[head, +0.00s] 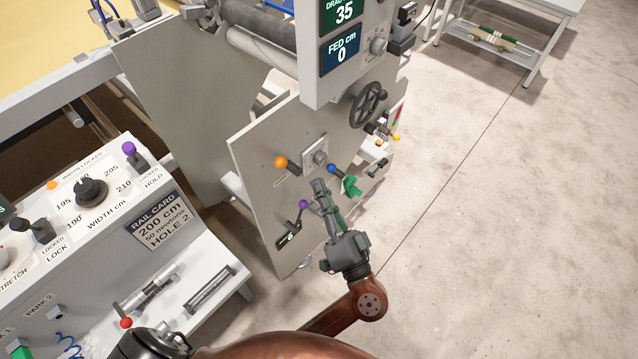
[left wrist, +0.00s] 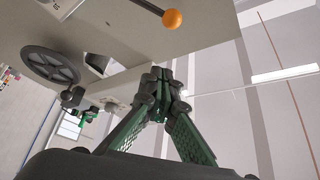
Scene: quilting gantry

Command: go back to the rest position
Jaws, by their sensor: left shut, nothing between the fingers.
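My left gripper (head: 319,188) is in front of the grey side panel (head: 262,160) of the machine, among its small levers. In the left wrist view, its green-padded fingers (left wrist: 160,78) meet at the tips with nothing between them. In the head view, a purple-knobbed lever (head: 303,205) is just left of the fingers, and a blue-knobbed lever (head: 332,169) and a green handle (head: 351,186) are just right of them. I cannot tell whether the fingers touch any of these. My right gripper is not clearly in view.
An orange-knobbed lever (head: 281,162) and a black handwheel (head: 368,104) stick out from the panel. A white console (head: 78,262) with knobs and a rail card is at the left. Bare floor (head: 500,220) lies open at the right.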

